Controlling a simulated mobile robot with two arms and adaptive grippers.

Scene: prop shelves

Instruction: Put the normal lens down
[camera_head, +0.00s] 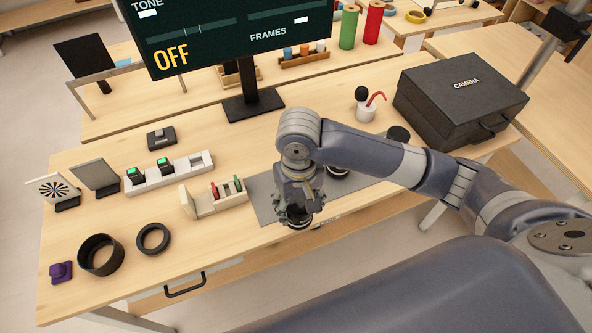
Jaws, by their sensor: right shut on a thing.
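My right gripper (297,208) points down over the front part of the workbench, its arm coming in from the right. It is shut on a dark lens (298,224), taken to be the normal lens; only a dark lower rim of it shows below the fingers. The lens is at the front edge of the grey mat (262,199); I cannot tell whether it touches the mat. Another dark round piece (338,172) stands on the mat, partly hidden behind my arm. My left gripper is not in view.
A white rack with coloured sticks (222,198) stands just left of the mat. Black rings (153,238) lie at the front left. A charger strip (170,174), a monitor stand (250,105), a black camera case (458,100) and a dark cylinder (399,134) stand farther back.

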